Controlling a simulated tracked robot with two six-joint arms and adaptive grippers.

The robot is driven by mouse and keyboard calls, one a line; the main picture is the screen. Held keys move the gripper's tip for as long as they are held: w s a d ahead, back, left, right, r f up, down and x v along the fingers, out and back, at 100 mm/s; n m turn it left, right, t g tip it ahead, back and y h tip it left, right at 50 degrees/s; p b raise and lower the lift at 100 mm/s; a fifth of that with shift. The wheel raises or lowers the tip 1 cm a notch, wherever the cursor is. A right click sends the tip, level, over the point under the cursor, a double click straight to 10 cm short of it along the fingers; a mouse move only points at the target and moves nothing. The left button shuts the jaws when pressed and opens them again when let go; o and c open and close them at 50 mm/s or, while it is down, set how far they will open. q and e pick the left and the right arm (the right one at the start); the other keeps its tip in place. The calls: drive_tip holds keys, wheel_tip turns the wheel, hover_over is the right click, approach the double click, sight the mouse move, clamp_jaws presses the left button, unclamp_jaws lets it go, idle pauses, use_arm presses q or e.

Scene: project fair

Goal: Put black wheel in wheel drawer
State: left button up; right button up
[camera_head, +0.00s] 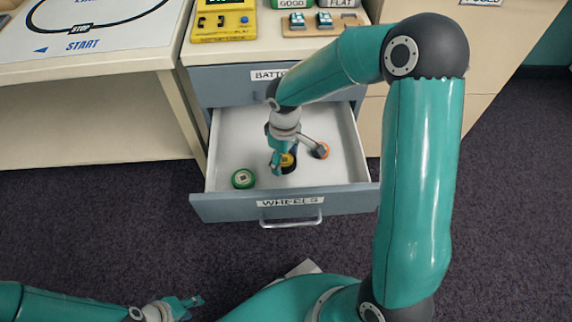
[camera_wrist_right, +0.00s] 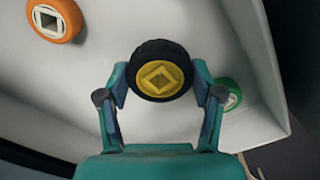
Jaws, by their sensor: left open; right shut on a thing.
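The wheel drawer (camera_head: 226,130) is pulled open, with a "WHEELS" label on its front. The black wheel with a yellow hub (camera_wrist_right: 160,70) is between the fingers of my right gripper (camera_wrist_right: 160,82), which is shut on it. In the head view the black wheel (camera_head: 289,162) is inside the drawer's outline, partly hidden by my right gripper (camera_head: 283,163). In the right wrist view it is over the white drawer floor; I cannot tell whether it touches the floor. My left gripper (camera_head: 186,306) is open and empty at the lower left, over the carpet, outside the drawer.
A green wheel (camera_head: 243,179) lies in the drawer's front left. A closed "BATT..." drawer (camera_head: 225,88) is above. A yellow meter (camera_head: 222,22) and several small parts stand on the cabinet top.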

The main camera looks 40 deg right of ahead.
sight(285, 165)
drive_tip(key=shift+f+b, duration=0.35)
drive_tip(key=shift+f, duration=1.1)
drive_tip(key=shift+f, duration=0.1)
drive_tip(key=o, duration=0.9)
drive_tip(key=shift+r, duration=0.35)
wheel_tip(285, 165, up, 12)
drive_tip(key=p, duration=0.4)
drive_tip(key=shift+f, duration=0.2)
